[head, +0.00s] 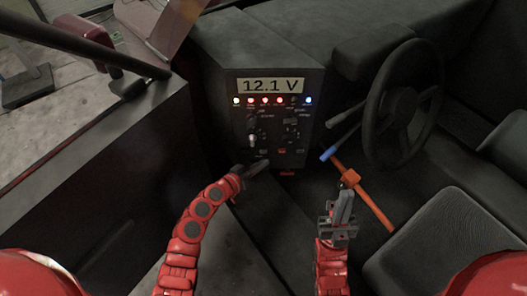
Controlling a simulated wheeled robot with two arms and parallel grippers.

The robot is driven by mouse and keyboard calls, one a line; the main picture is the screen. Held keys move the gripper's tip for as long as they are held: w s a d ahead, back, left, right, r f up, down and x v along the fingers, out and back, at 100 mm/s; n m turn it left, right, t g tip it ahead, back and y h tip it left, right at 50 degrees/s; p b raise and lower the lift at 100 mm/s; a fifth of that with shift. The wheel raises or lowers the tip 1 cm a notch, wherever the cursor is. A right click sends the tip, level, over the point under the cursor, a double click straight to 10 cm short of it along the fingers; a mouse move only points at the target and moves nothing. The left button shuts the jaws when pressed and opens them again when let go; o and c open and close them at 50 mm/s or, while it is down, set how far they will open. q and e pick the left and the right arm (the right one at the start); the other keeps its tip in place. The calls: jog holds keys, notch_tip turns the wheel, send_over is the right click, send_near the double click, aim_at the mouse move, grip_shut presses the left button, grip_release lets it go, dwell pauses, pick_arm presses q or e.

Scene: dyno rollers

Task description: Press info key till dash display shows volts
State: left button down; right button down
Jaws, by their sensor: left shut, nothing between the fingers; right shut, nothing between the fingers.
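The dash display (273,86) is lit at the top of the dark dash panel (302,147) and reads "12.1 V". Below it runs a row of small lights, with knobs and small keys lower down. I cannot tell which key is the info key; the labels are too small to read. My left gripper (262,166) is shut and empty, just below the panel's lower left part. I cannot tell whether it touches the panel. My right gripper (345,192) is shut and empty, to the right of and below the panel, in front of an orange bar.
A steering wheel (402,103) stands at the right, with stalks to its left. An orange bar (375,206) with a blue end slants down beside the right gripper. A dark seat (440,250) is at the lower right. A door sill edge runs along the left.

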pick_arm(q)
jog(key=s, duration=0.3)
jog(key=shift+s, duration=0.2)
jog(key=shift+s, duration=0.1)
dwell(0.7)
